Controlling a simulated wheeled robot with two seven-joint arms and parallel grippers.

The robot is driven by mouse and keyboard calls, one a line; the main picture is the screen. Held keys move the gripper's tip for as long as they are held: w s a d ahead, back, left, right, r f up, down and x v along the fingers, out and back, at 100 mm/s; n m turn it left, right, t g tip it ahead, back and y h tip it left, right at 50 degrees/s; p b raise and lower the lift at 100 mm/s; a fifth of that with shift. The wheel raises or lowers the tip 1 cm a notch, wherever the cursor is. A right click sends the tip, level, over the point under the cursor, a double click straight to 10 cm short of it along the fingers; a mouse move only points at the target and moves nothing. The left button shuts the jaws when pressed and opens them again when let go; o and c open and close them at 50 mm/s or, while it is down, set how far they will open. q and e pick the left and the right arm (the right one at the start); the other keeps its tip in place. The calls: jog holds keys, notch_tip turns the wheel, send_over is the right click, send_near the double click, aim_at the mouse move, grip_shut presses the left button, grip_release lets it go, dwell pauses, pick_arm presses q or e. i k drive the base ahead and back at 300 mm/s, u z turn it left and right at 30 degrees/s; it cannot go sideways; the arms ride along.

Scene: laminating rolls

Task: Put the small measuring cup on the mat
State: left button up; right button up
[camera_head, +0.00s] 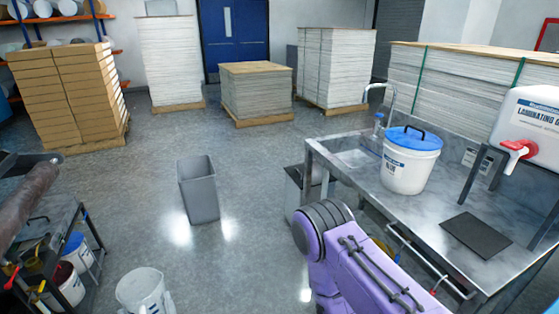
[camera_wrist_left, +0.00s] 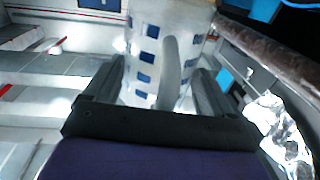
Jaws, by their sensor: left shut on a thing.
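In the left wrist view, a pale measuring cup (camera_wrist_left: 146,50) with blue square marks and a curved grey handle stands between the dark fingers of my left gripper (camera_wrist_left: 160,92). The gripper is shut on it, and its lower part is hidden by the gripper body. I cannot make out the left gripper's fingers in the head view. A dark flat mat (camera_head: 477,235) lies bare on the steel table (camera_head: 400,215) at the right, well away from the cup. My right gripper is not in view.
A white bucket with a blue lid (camera_head: 410,160) and a laminating-glue container (camera_head: 527,125) with a red tap stand behind the mat. A grey bin (camera_head: 198,188) stands on the floor. A pale vessel (camera_head: 143,291) shows at the bottom edge. My purple arm crosses before the table.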

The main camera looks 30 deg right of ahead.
aim_at(495, 240)
jog(key=z, duration=2.35)
